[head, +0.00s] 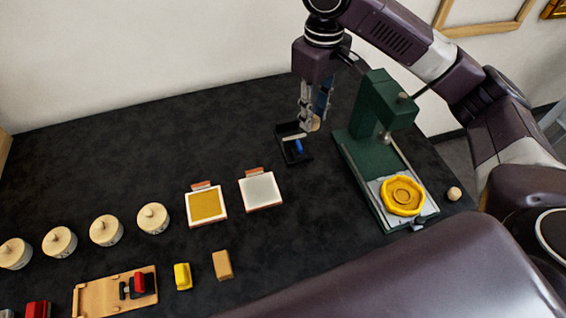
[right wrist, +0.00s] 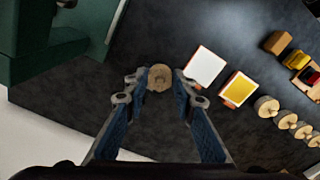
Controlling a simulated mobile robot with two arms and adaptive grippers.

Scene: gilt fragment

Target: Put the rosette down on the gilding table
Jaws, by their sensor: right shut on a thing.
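My right gripper (head: 312,122) is over the back of the dark table, left of the green press. It is shut on a small round tan wooden piece, which I take to be the rosette (head: 316,125); in the right wrist view the rosette (right wrist: 160,77) sits between the fingertips of the right gripper (right wrist: 158,84). The rosette appears to be above the table top, near a small black tray; the exact height is hard to tell. The black gilding table (head: 130,160) spreads beneath. My left gripper is not in view.
The black tray (head: 280,130) holds a blue item. The green press (head: 372,155) carries a yellow scalloped ring (head: 403,195). Gold (head: 206,205) and silver (head: 261,190) pads, lidded pots (head: 106,230) and a wooden board (head: 90,298) stand left. The table's back left is bare.

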